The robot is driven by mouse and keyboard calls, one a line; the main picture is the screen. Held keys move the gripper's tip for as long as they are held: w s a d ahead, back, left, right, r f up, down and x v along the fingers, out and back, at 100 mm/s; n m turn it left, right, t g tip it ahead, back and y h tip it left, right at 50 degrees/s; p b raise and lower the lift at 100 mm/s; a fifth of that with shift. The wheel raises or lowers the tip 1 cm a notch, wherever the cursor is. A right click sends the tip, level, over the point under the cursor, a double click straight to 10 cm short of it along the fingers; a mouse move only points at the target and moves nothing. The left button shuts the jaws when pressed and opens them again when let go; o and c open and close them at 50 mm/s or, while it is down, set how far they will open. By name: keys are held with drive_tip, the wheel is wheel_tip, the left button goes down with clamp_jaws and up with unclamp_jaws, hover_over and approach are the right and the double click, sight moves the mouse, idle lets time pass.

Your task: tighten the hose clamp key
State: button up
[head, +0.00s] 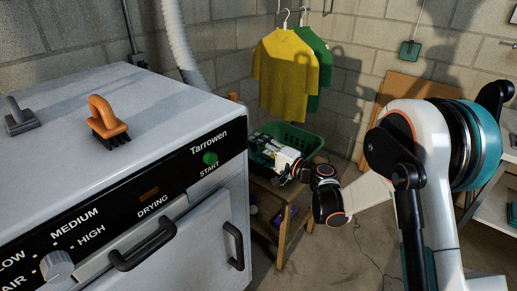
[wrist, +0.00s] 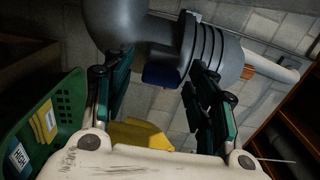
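My gripper (wrist: 158,80) is open, with its green-and-black fingers spread apart in the wrist view. A large grey pipe fitting (wrist: 115,22) with a ribbed collar (wrist: 210,48) crosses just beyond the fingertips. A small dark blue piece (wrist: 162,76) shows between the fingers under the fitting; it may be the clamp key, but I cannot tell. I cannot tell whether any finger touches it. An orange part (wrist: 258,73) and a white pipe (wrist: 272,62) extend to the right. In the head view my gripper (head: 281,172) is small and at the green basket's edge; no clamp is discernible there.
A green basket (head: 304,141) stands on a wooden stand (head: 286,215); the basket's side (wrist: 45,115) is close on the left in the wrist view. The dryer (head: 110,185) fills the left of the head view. Yellow (head: 284,78) and green shirts hang behind.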

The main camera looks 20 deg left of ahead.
drive_tip(key=v, duration=1.2)
idle(0.3)
drive_tip(key=s+d+r+n+h, duration=0.1)
drive_tip(key=s+d+r+h, duration=0.3)
drive_tip(key=d+r, duration=0.15)
drive_tip(key=s+d+r+n+h, duration=0.1)
drive_tip(key=s+d+n+h, duration=0.2)
drive_tip(key=s+d+h, duration=0.9)
drive_tip(key=s+d, duration=1.4)
drive_tip(key=shift+r+h, duration=0.2)
drive_tip(key=shift+h, duration=0.1)
drive_tip(key=shift+d, duration=0.15)
